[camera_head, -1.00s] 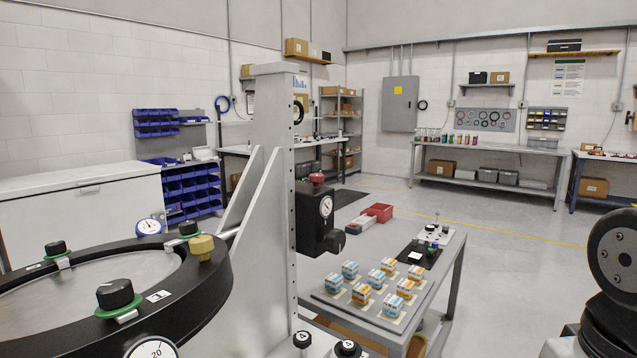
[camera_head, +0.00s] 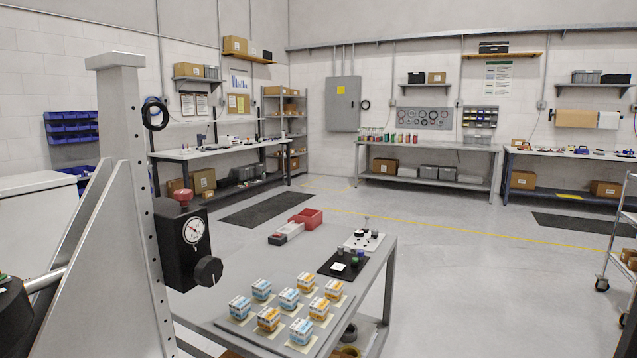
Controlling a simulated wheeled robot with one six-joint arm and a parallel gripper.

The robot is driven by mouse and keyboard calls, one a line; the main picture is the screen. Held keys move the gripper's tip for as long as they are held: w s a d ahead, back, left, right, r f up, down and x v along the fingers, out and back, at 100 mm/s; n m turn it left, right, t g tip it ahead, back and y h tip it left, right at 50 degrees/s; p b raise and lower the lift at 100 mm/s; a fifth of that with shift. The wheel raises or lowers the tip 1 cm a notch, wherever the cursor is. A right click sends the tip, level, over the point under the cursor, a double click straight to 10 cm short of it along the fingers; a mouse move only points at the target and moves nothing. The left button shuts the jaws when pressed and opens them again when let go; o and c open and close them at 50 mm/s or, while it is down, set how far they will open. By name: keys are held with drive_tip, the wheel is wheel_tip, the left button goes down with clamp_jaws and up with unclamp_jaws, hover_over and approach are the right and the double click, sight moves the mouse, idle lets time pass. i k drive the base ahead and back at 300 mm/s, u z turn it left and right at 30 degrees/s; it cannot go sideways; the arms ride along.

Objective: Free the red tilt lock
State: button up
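The only red lock-like part I see is a small red knob (camera_head: 183,196) on top of a black block (camera_head: 178,245). The block is fixed to the side of a tall light-grey upright (camera_head: 125,180) at the left. A dial gauge (camera_head: 194,231) sits on the block's face, and a black knob (camera_head: 208,271) sticks out at its lower right. A dark part of the mirror fixture (camera_head: 14,318) is cut off at the lower left edge. My gripper is not in view, and nothing touches the red knob.
A grey cart table (camera_head: 345,312) holds several small boxes (camera_head: 289,299) and a black mat (camera_head: 343,263). Workbenches line the walls. A wheeled rack (camera_head: 618,235) is at the right edge. The floor (camera_head: 490,290) between is clear.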

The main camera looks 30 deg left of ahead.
sight(183, 196)
drive_tip(key=z, duration=0.4)
drive_tip(key=i, duration=0.95)
drive_tip(key=u, duration=2.4)
